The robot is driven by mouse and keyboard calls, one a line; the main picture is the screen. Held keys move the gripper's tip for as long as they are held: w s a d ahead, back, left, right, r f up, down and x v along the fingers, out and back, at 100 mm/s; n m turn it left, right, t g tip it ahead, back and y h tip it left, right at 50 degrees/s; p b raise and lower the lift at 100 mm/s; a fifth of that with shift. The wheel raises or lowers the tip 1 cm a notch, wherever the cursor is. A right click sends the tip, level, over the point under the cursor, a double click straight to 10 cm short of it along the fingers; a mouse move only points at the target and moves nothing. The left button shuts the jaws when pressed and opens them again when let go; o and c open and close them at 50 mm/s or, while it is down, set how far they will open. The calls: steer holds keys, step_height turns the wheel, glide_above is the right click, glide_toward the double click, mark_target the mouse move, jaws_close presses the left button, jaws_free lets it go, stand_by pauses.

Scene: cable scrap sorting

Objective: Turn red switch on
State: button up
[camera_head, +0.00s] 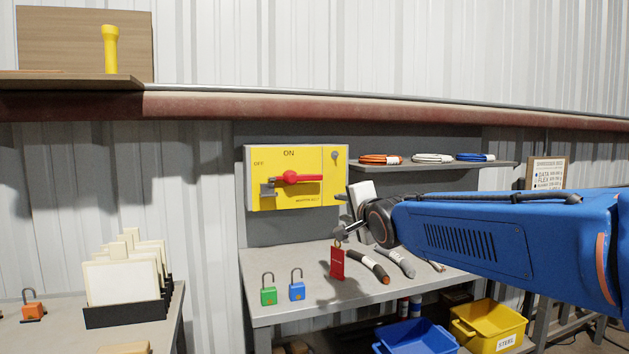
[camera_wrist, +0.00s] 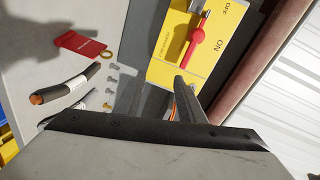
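The yellow switch box (camera_head: 256,178) hangs on the back panel above the bench, with OFF at its left and ON at its top. Its red switch (camera_head: 298,178) has a round hub and a handle lying level, pointing right. In the wrist view the red switch (camera_wrist: 193,42) shows on the yellow face, beyond a grey finger. My gripper (camera_head: 343,215) is to the lower right of the box, apart from the switch. Its fingers look spread and empty. A grey metal bracket (camera_head: 268,189) sits left of the hub.
On the bench (camera_head: 322,305) are a green padlock (camera_head: 269,295), a blue padlock (camera_head: 297,290), a red tag (camera_head: 337,262) and cable pieces (camera_head: 372,268). A shelf with cable coils (camera_head: 381,159) is right of the box. Blue (camera_head: 418,338) and yellow bins (camera_head: 490,322) stand below.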

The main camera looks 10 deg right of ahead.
steer(key=m+t, duration=0.2)
glide_toward(313, 178)
steer(key=shift+y, duration=0.3)
steer(key=w, duration=0.8)
steer(key=shift+w+a+r, duration=0.15)
jaws_close()
